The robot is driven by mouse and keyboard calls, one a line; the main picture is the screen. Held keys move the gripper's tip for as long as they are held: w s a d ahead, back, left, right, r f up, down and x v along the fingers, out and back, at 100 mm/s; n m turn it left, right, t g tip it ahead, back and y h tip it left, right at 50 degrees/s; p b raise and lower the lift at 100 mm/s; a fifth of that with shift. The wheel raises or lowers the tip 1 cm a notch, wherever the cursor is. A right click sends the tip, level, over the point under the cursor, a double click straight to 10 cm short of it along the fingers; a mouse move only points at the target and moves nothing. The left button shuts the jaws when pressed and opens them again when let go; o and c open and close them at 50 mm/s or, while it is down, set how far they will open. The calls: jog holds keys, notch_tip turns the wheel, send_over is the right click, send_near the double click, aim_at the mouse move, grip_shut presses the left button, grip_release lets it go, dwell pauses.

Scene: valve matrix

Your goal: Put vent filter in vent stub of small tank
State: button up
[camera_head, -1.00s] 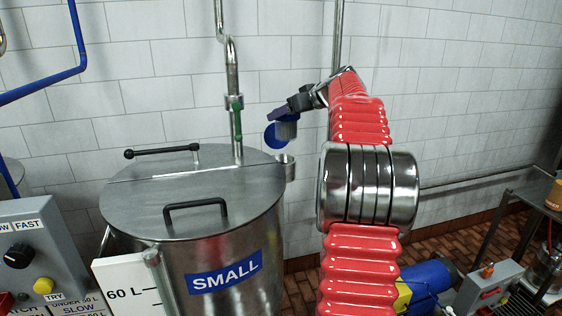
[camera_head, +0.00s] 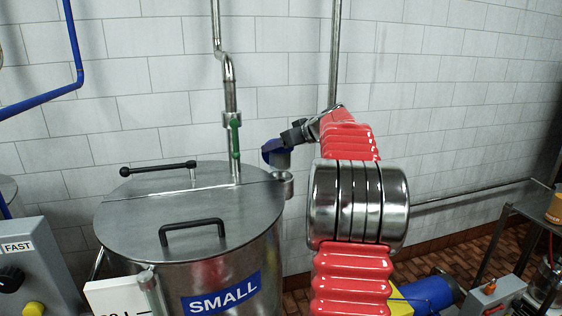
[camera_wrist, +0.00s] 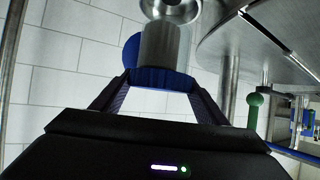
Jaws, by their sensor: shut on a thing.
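The vent filter, a grey metal cylinder with a blue cap, is held in my gripper (camera_head: 284,146). In the head view the filter (camera_head: 281,159) is above the vent stub (camera_head: 282,186) at the right edge of the small tank (camera_head: 190,220). The two look close; whether they touch is unclear. In the wrist view my gripper (camera_wrist: 161,80) is shut around the blue part, and the filter's grey cylinder (camera_wrist: 165,48) points toward the stub's round open mouth (camera_wrist: 172,8), partly covering it.
A vertical pipe with a green valve handle (camera_head: 235,138) rises from the tank lid. Two black handles (camera_head: 194,232) stand on the lid. A tiled wall (camera_head: 300,60) is behind. A grey control box (camera_head: 36,265) stands at left.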

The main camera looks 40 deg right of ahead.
aim_at(286, 156)
jog(key=shift+f, duration=0.45)
jog(key=shift+f, duration=1.85)
jog(key=shift+f, duration=0.15)
jog(key=o, duration=1.4)
